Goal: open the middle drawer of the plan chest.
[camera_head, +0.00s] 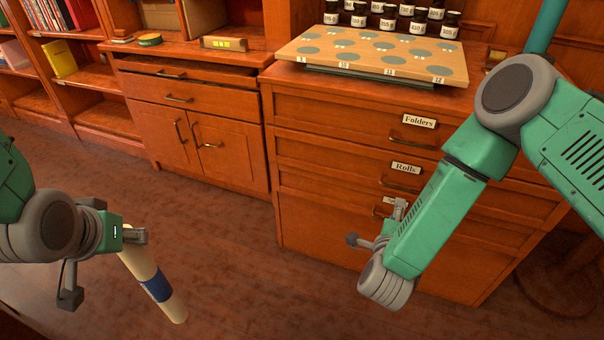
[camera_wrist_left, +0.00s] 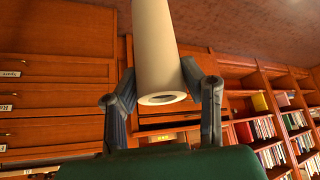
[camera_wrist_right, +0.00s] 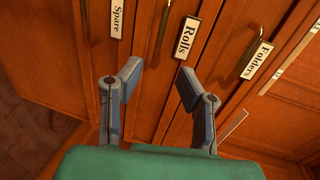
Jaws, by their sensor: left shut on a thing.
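The plan chest (camera_head: 330,225) stands at centre right with its drawers looking shut. The middle drawer has a "Rolls" label (camera_head: 406,168) and a brass handle (camera_head: 400,187); this handle also shows in the right wrist view (camera_wrist_right: 162,32). "Folders" (camera_head: 419,121) is above, and "Spare" (camera_wrist_right: 117,18) is below, mostly hidden by my right arm in the head view. My right gripper (camera_wrist_right: 157,78) is open and empty in front of the chest, its fingertips apart from the Rolls handle. My left gripper (camera_wrist_left: 160,85) is shut on a cream roll with a blue band (camera_head: 150,278), away from the chest.
A board with round grey spots (camera_head: 375,52) lies on the chest, with labelled dark bottles (camera_head: 388,20) behind. A wooden cabinet (camera_head: 225,110) stands left of the chest, and bookshelves (camera_head: 90,75) stand further left. The floor (camera_head: 230,255) before them is clear.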

